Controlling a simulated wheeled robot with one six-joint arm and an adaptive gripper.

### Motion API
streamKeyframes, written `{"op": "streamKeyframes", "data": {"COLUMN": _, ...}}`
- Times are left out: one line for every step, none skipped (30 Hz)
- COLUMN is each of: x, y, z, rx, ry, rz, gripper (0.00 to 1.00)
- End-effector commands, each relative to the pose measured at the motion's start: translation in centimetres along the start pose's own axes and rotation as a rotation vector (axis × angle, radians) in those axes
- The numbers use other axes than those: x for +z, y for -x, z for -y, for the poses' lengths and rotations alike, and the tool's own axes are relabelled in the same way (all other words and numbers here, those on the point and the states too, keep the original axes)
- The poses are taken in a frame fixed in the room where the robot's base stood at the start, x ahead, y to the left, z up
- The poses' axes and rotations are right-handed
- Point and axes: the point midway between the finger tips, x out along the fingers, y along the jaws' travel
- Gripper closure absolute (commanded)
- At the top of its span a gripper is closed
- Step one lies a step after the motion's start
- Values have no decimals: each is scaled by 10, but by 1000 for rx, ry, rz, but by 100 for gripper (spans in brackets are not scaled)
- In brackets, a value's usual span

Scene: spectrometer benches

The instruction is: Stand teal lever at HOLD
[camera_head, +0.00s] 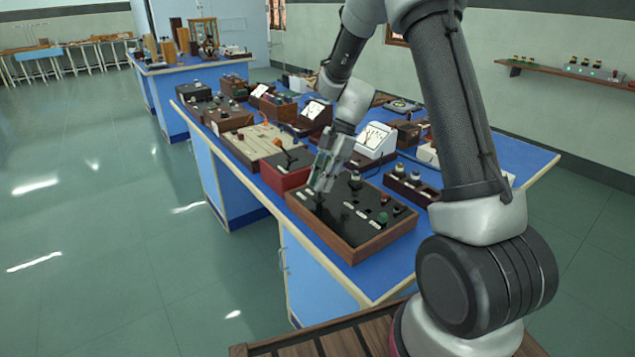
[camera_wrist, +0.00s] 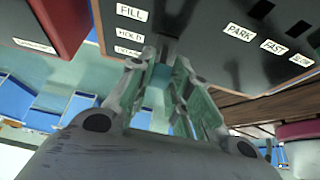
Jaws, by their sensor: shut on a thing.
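My gripper (camera_head: 321,184) points down at the left part of a wood-framed control box (camera_head: 351,256) with a black top. In the wrist view the fingers (camera_wrist: 166,62) are shut on the teal lever (camera_wrist: 159,76), which shows as a teal patch between them. The fingers hide most of the lever and its base. Beside its dark slot are the labels FILL (camera_wrist: 131,13), HOLD (camera_wrist: 130,35) and a third, partly hidden one. The fingertips are near the HOLD and third labels; I cannot tell the lever's exact position.
Labels PARK (camera_wrist: 239,32), FAST (camera_wrist: 273,46) and SLOW lie across the panel. A green knob (camera_head: 382,218) and a red knob (camera_head: 385,196) stand on the same box. A red box (camera_head: 283,178) adjoins it. Other instruments crowd the blue bench behind.

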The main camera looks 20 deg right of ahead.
Motion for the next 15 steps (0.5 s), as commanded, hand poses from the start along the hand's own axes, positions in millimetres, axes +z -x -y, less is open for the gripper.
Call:
{"op": "streamKeyframes", "data": {"x": 0, "y": 0, "z": 0, "rx": 0, "ry": 0, "rz": -4, "gripper": 100}}
{"op": "streamKeyframes", "data": {"x": 0, "y": 0, "z": 0, "rx": 0, "ry": 0, "rz": -4, "gripper": 100}}
{"op": "streamKeyframes", "data": {"x": 0, "y": 0, "z": 0, "rx": 0, "ry": 1, "rz": -4, "gripper": 100}}
{"op": "streamKeyframes", "data": {"x": 0, "y": 0, "z": 0, "rx": 0, "ry": 1, "rz": -3, "gripper": 100}}
{"op": "streamKeyframes", "data": {"x": 0, "y": 0, "z": 0, "rx": 0, "ry": 1, "rz": -3, "gripper": 100}}
{"op": "streamKeyframes", "data": {"x": 0, "y": 0, "z": 0, "rx": -1, "ry": 1, "rz": -3, "gripper": 100}}
{"op": "streamKeyframes", "data": {"x": 0, "y": 0, "z": 0, "rx": -1, "ry": 1, "rz": -3, "gripper": 100}}
{"op": "streamKeyframes", "data": {"x": 0, "y": 0, "z": 0, "rx": -1, "ry": 1, "rz": -2, "gripper": 100}}
{"op": "streamKeyframes", "data": {"x": 0, "y": 0, "z": 0, "rx": -1, "ry": 1, "rz": -2, "gripper": 73}}
{"op": "streamKeyframes", "data": {"x": 0, "y": 0, "z": 0, "rx": -1, "ry": 1, "rz": -2, "gripper": 68}}
{"op": "streamKeyframes", "data": {"x": 0, "y": 0, "z": 0, "rx": -1, "ry": 1, "rz": -2, "gripper": 62}}
{"op": "streamKeyframes", "data": {"x": 0, "y": 0, "z": 0, "rx": -1, "ry": 1, "rz": -2, "gripper": 59}}
{"op": "streamKeyframes", "data": {"x": 0, "y": 0, "z": 0, "rx": -1, "ry": 1, "rz": -2, "gripper": 59}}
{"op": "streamKeyframes", "data": {"x": 0, "y": 0, "z": 0, "rx": 0, "ry": 1, "rz": -1, "gripper": 59}}
{"op": "streamKeyframes", "data": {"x": 0, "y": 0, "z": 0, "rx": 0, "ry": 1, "rz": -1, "gripper": 59}}
